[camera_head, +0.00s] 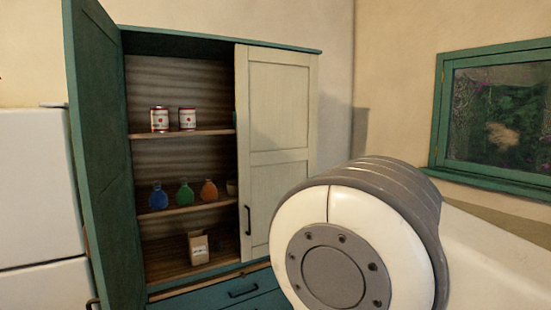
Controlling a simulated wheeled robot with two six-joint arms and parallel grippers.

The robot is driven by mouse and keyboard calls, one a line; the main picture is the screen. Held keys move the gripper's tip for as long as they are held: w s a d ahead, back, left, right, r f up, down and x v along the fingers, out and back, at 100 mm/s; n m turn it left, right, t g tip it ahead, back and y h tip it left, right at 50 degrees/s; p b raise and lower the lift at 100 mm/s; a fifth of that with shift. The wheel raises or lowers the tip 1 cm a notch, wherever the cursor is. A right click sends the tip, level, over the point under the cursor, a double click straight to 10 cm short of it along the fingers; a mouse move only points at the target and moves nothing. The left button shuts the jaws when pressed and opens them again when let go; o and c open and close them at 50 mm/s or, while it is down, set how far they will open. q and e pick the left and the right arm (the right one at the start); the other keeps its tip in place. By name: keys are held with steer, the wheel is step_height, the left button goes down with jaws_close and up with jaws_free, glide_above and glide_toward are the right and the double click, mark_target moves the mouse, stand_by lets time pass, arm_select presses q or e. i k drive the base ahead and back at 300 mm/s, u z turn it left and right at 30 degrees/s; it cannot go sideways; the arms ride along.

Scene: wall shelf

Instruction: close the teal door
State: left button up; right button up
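The teal door (105,150) is the left door of a tall cabinet. It stands wide open, swung out toward me on its left hinge side. A dark handle shows in part near its lower left edge. The cabinet's right door (278,145) is cream and shut, with a dark vertical handle. Neither of my grippers is in view. A large white and grey joint of my arm fills the lower right of the head view and hides what is behind it.
Inside the open cabinet (185,95) are two cans (159,119), several colored bottles (184,194) and a small box (198,247). Teal drawers (215,298) sit below. A white appliance (35,190) stands close to the door's left. A teal-framed window (440,110) is on the right wall.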

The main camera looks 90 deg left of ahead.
mark_target(92, 43)
steer(key=k, duration=1.05)
steer(key=u, duration=2.05)
steer(key=k, duration=0.15)
steer(key=u, duration=1.15)
